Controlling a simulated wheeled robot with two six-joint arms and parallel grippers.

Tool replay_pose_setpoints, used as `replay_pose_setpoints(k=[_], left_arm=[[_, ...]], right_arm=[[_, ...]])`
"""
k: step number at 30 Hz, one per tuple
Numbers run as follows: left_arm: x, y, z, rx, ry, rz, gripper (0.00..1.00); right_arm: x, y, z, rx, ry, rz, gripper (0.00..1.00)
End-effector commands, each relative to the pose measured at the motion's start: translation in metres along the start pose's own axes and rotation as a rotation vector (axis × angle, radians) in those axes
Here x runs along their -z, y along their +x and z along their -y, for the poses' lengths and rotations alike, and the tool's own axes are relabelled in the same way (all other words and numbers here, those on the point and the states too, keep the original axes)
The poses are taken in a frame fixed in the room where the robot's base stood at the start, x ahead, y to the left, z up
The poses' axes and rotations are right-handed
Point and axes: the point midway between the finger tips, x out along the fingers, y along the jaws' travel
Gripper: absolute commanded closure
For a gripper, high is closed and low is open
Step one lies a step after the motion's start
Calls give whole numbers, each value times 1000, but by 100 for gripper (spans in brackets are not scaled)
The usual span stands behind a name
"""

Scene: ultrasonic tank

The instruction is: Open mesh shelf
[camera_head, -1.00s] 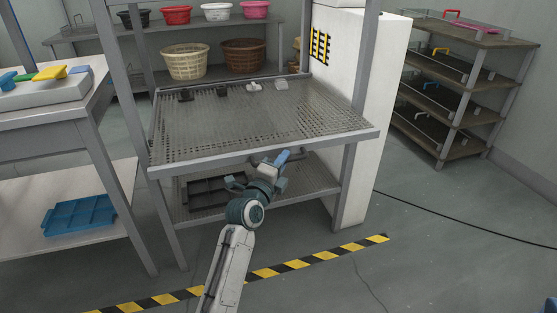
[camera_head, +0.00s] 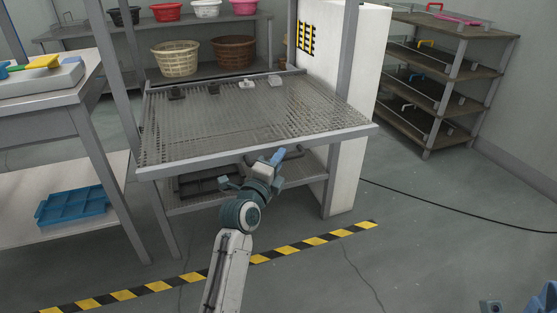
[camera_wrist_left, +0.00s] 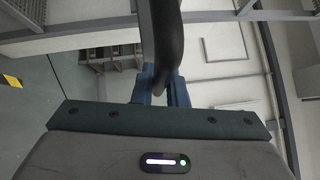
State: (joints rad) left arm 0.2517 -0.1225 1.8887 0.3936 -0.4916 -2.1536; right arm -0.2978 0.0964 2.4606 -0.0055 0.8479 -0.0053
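The mesh shelf (camera_head: 255,120) is a grey perforated deck in a metal rack. It sticks out forward past the rack's front posts, so it is at least partly pulled out. My left gripper (camera_head: 277,157) is at the shelf's front edge, below the rim. In the left wrist view, its blue fingers (camera_wrist_left: 161,88) lie on both sides of a dark curved handle bar (camera_wrist_left: 168,40) and appear closed on it. Part of my right arm, perhaps the gripper (camera_head: 541,300), shows cut off at the lower right corner.
Several small black and white pieces (camera_head: 246,85) sit at the shelf's back. A lower shelf holds a dark tray (camera_head: 205,184). A table with a blue tray (camera_head: 72,206) stands left, a white cabinet (camera_head: 350,100) right. Floor in front is clear, with striped tape (camera_head: 190,281).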

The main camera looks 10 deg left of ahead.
Motion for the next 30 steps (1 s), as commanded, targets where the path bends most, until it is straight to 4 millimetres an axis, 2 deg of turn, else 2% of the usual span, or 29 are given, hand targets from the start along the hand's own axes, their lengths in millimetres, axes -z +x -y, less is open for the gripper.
replay_pose_setpoints(k=[1, 4, 15, 17, 24, 30], left_arm=[[0, 0, -1, -2, 0, 0, 84], [0, 0, -1, -1, 0, 0, 66], [0, -6, -1, -1, 0, 0, 66], [0, -13, -1, -1, 0, 0, 66], [0, -61, -1, -3, 0, 0, 66], [0, -94, -1, -3, 1, 0, 66]], right_arm=[[0, 0, 0, 0, 0, -1, 64], [0, 0, 0, -1, 0, -2, 64], [1, 1, 0, -2, 0, -4, 64], [1, 2, 0, -2, 0, -4, 64], [2, 4, 0, -2, 0, -4, 64], [0, 2, 0, -1, 0, 4, 64]])
